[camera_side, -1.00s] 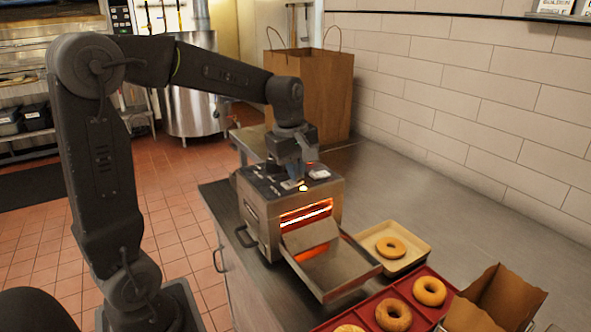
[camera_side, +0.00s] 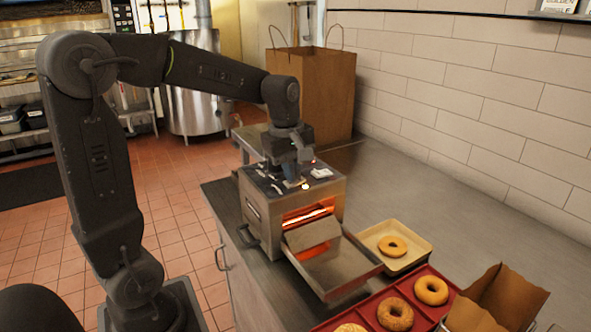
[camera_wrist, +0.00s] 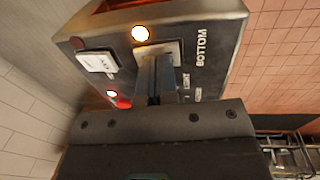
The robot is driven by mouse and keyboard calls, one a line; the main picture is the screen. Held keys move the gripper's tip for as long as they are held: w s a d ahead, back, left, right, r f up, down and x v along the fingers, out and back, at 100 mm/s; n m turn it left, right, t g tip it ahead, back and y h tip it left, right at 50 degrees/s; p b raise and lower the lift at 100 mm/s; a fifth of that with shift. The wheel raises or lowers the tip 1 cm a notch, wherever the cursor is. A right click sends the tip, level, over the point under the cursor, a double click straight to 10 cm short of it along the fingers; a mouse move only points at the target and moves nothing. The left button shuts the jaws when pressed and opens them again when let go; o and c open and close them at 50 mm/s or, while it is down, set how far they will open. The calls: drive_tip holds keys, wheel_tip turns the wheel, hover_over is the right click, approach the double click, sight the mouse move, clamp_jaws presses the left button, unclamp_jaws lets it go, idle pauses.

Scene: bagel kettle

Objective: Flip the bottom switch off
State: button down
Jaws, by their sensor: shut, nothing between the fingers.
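A steel conveyor toaster (camera_side: 262,220) stands on the counter with an orange glow in its opening. In the wrist view its dark top panel (camera_wrist: 215,25) carries the word "BOTTOM" beside a pale switch plate (camera_wrist: 168,46). My gripper (camera_wrist: 157,62) is shut and empty, with its fingertips down at that plate, covering much of the switch. I cannot tell which way the switch is tipped. A lit lamp (camera_wrist: 140,33) is just beside the plate. A second white switch (camera_wrist: 98,62) sits to the left, apart from the fingers, and a small red light (camera_wrist: 112,93) shows below it.
A metal chute (camera_side: 335,268) slopes from the toaster's front. A tray with a bagel (camera_side: 392,246) and a red tray (camera_side: 372,309) with several bagels are at the right. A paper bag (camera_side: 313,97) stands behind. Counter (camera_side: 430,225) beyond the trays is clear.

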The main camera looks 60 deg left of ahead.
sight(285, 184)
wheel_tip(285, 184, up, 14)
drive_tip(key=s, duration=0.1)
drive_tip(key=shift+s, duration=0.35)
idle(0.4)
drive_tip(key=shift+w+a, duration=0.1)
drive_tip(key=shift+w, duration=0.6)
drive_tip(key=shift+f, duration=0.15)
drive_tip(key=f, duration=0.4)
drive_tip(key=w+f, duration=0.1)
drive_tip(key=f, duration=0.8)
drive_tip(key=shift+w+f, duration=0.35)
